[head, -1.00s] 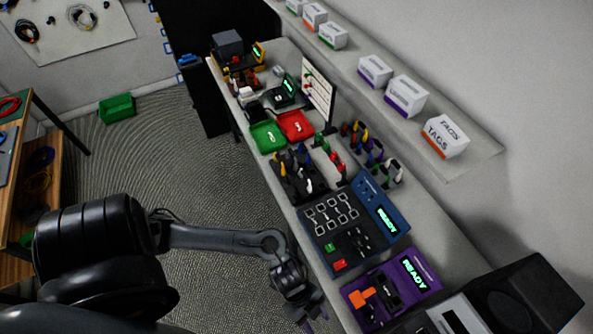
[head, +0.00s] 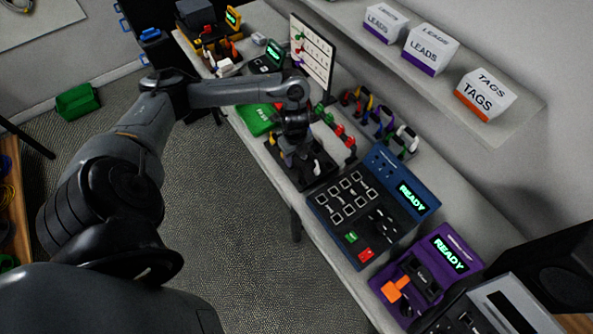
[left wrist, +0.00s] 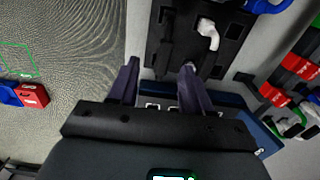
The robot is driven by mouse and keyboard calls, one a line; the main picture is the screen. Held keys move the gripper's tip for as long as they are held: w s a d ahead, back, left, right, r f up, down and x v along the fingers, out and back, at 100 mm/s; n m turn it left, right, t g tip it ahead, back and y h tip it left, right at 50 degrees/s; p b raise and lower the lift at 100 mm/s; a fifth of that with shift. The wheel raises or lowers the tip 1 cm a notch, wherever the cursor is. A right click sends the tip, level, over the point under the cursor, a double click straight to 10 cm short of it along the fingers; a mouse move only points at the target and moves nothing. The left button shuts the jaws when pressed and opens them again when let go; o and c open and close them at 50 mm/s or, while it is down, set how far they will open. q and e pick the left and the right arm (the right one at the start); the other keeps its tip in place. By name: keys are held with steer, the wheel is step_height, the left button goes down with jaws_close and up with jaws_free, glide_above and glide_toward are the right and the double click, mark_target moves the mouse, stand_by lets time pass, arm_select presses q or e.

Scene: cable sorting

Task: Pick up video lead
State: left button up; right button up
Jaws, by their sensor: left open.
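My left gripper (head: 301,160) is over the black cable rack (head: 283,172) and partly hides it in the head view. In the left wrist view the gripper (left wrist: 160,80) is open, with nothing between its two dark fingers. The black rack (left wrist: 171,50) lies just beyond the fingertips there. A white plug (left wrist: 209,32) sits in the rack beyond the right finger, apart from it. Part of a blue plug (left wrist: 264,5) shows at the top edge. I cannot tell which lead is the video lead. My right gripper is not in view.
A blue tester (head: 405,180) reading READY stands in front of the rack, with a purple unit (head: 460,285) nearer. A green tray (head: 257,119) and an upright board (head: 312,55) are behind. A shelf above holds boxes (head: 430,50).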

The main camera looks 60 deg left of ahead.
arm_select(q)
steer(key=shift+w+a+f, duration=0.1)
steer(key=shift+f, duration=1.9)
steer(key=shift+w+f, duration=0.1)
steer(key=shift+f, duration=1.9)
jaws_close()
